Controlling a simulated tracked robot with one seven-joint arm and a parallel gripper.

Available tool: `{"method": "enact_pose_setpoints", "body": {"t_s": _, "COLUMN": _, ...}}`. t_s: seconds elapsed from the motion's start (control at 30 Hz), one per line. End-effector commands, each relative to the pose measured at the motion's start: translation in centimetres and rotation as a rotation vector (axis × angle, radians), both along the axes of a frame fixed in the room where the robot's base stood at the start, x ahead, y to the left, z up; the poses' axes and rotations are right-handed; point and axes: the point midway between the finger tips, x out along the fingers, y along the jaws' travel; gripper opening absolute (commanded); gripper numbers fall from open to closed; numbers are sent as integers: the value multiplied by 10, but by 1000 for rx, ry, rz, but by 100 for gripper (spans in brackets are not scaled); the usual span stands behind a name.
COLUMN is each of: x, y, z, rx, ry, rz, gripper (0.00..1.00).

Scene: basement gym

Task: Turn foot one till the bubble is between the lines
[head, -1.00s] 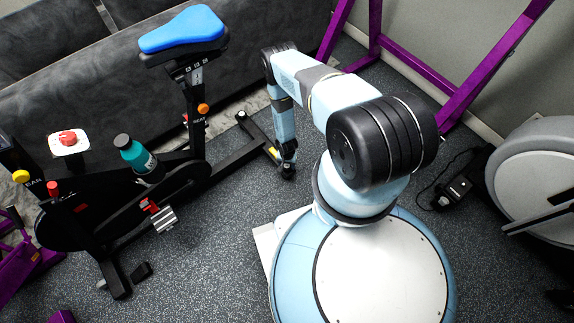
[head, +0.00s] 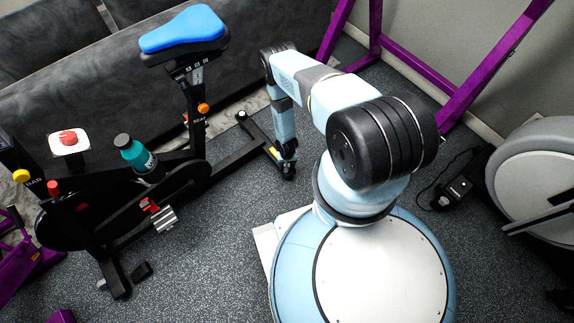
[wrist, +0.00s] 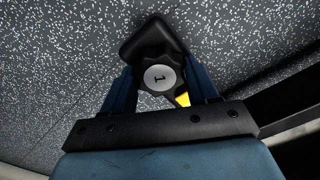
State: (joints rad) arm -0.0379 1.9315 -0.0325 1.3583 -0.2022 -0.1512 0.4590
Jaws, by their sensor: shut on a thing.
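Foot one is a dark knob with a pale round cap marked "1" (wrist: 160,78) in the wrist view, at the floor end of the exercise bike's rear stabilizer bar. My gripper (wrist: 160,88) has one blue-grey finger on each side of the knob and is shut on it. In the head view my gripper (head: 288,172) is low at the near end of the rear bar and hides the foot. A bit of yellow (head: 274,154) on the bar shows beside it, perhaps the level. I cannot make out a bubble or lines.
The bike (head: 190,165) stands to the left with a blue saddle (head: 182,28) and a teal bottle (head: 136,154). A purple frame (head: 400,62) is behind my arm. A grey round machine (head: 535,170) is at the right. Speckled floor (head: 215,245) is clear in front.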

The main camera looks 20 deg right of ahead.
Motion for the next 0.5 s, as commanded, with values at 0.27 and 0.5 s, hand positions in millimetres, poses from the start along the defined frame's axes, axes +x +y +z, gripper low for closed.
{"method": "enact_pose_setpoints", "body": {"t_s": 0.27, "x": 0, "y": 1, "z": 0, "rx": 1, "ry": -1, "rz": 215, "gripper": 28}}
{"method": "enact_pose_setpoints", "body": {"t_s": 0.5, "x": 0, "y": 0, "z": 0, "rx": 1, "ry": -1, "rz": 346, "gripper": 28}}
